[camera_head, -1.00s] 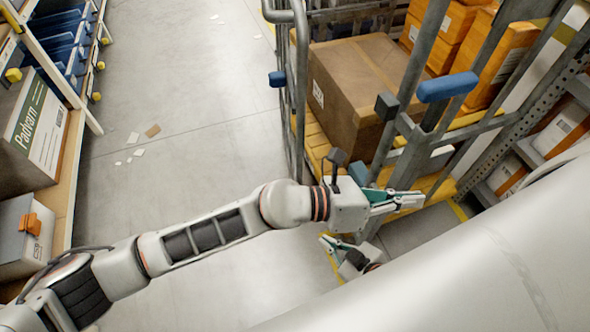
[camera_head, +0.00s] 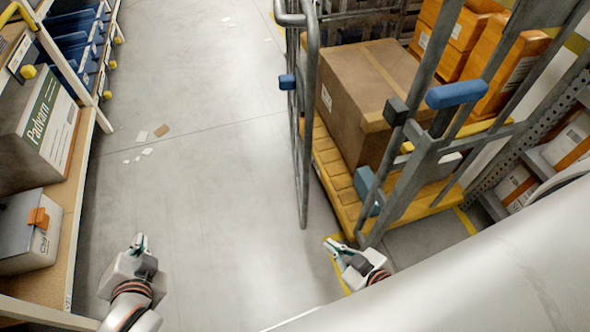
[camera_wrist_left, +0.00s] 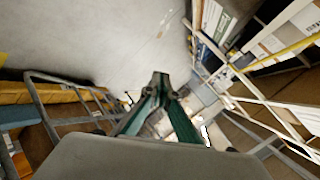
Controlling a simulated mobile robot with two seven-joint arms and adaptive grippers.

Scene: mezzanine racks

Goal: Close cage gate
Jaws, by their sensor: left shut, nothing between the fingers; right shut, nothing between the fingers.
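The cage is a grey tubular frame on a yellow slatted base (camera_head: 348,205). One frame panel (camera_head: 310,125) with a blue pad stands on its left, seen nearly edge-on. A second panel (camera_head: 410,165) with a blue handle (camera_head: 458,92) and a dark block slants across the right front. I cannot tell which panel is the gate or whether it is latched. My left gripper (camera_head: 138,243) is shut and empty over the floor, well left of the cage. Its closed teal fingers show in the left wrist view (camera_wrist_left: 160,82). My right gripper (camera_head: 335,246) is shut and empty near the cage's front lower corner.
A cardboard box (camera_head: 362,95) sits in the cage. A shelf (camera_head: 75,225) with a Padvarn box (camera_head: 38,130) runs along the left. Orange bins (camera_head: 505,65) and racks stand at right. The aisle floor (camera_head: 215,180) is clear apart from paper scraps.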

